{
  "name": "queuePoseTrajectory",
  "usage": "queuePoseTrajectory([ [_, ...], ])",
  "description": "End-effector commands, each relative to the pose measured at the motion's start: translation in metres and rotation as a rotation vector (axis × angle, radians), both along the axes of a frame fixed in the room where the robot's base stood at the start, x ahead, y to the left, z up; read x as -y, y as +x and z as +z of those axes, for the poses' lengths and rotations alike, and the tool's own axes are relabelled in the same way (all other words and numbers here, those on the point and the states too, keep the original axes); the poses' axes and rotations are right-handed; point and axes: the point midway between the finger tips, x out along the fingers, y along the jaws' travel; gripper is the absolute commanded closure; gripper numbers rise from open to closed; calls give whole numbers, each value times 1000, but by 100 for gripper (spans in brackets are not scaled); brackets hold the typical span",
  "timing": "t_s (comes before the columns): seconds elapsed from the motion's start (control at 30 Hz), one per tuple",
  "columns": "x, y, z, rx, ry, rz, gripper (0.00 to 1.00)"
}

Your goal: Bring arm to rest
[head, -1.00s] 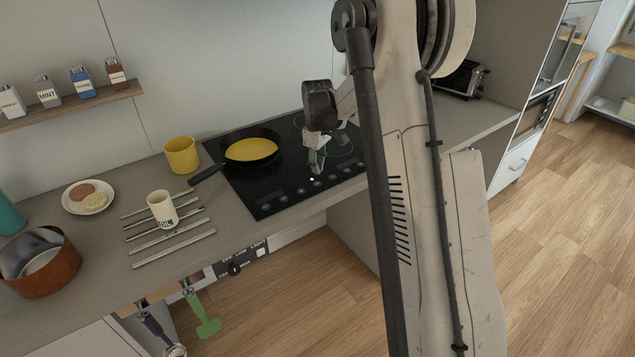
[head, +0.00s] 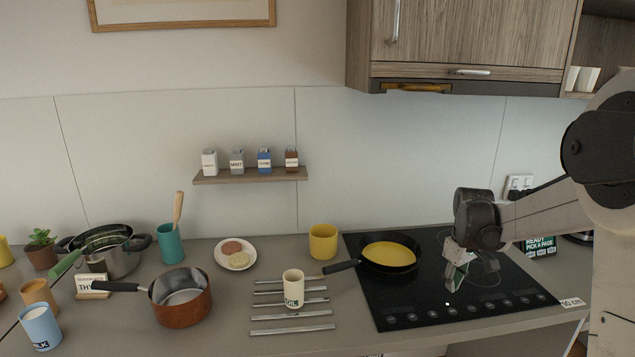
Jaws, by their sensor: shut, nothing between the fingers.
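My arm (head: 545,208) comes in from the right side of the head view and reaches over the black cooktop (head: 400,307). My gripper (head: 457,275) points down above the right part of the cooktop, to the right of the frying pan. It is shut, with nothing held in it. The gap between its tips and the cooktop surface is hard to judge. The frying pan (head: 414,256), with yellow in it, sits on the cooktop's left rear, its handle pointing left.
An oil cup (head: 293,288) stands on metal bars (head: 290,329) left of the cooktop. A spice shelf (head: 250,176) and wall cabinet (head: 460,40) are above.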

Motion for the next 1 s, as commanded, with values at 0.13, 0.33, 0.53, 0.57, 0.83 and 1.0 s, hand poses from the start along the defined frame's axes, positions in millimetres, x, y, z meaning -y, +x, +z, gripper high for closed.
queuePoseTrajectory([
  [0.13,-24,-26,31,53,-5,-39,100],
  [0.33,-52,-63,65,124,-5,-94,100],
  [0.53,-79,-104,88,195,5,-149,100],
  [0.57,-82,-110,91,206,6,-158,100],
  [0.83,-113,-169,106,303,34,-230,100],
  [1.0,-130,-207,106,362,59,-273,100],
])
